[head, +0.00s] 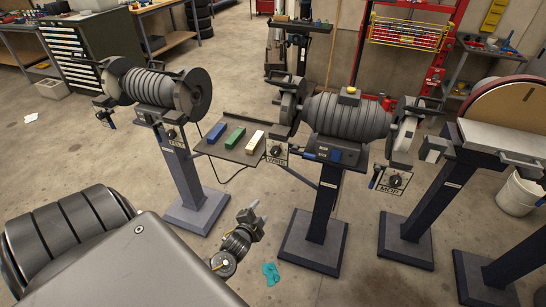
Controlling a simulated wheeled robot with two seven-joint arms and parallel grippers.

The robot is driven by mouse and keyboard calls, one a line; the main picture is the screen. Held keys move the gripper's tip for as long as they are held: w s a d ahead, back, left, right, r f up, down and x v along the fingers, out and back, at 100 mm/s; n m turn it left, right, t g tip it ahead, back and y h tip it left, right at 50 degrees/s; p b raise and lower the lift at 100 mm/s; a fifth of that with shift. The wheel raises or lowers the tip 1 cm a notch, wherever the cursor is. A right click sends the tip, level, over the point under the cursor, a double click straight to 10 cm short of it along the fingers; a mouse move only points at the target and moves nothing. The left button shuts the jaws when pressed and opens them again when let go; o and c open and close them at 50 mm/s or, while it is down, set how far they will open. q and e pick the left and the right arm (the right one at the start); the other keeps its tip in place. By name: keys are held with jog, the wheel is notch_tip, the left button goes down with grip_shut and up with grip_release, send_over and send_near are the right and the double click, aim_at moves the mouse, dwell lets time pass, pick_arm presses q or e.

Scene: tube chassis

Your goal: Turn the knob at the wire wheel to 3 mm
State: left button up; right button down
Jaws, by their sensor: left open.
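The middle double-ended machine (347,116) stands on a dark pedestal. The wire wheel (287,108) is at its left end, partly hidden by its guard. Below it is a small plate with a black round knob (276,151) and a label that seems to read WIRE. The knob's pointer and any millimetre marks are too small to read. A similar knob (396,180) over the label MOP is under the right end. My left gripper (259,214) is low in front of the pedestal, apart from the knob, open and empty. My right gripper is out of view.
A shelf (227,151) with blue, green and cream bars juts out left of the wire knob. A second grinder (150,87) stands at left, a disc sander (505,110) at right. A teal rag (271,273) lies on the floor.

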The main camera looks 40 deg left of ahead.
aim_at(275, 154)
pick_arm(q)
jog(key=w+r+t+y, duration=0.1)
jog(key=w+r+t, duration=0.1)
jog(key=r, duration=0.6)
jog(key=w+r+t, duration=0.2)
jog(key=r, duration=0.7)
jog(key=shift+m, duration=0.3)
jog(key=x, duration=0.7)
jog(key=p+x, duration=0.1)
jog(key=x, duration=0.2)
jog(key=shift+w+a+f, duration=0.1)
jog(key=shift+a+f, duration=0.15)
jog(key=shift+a, duration=0.2)
jog(key=c, duration=1)
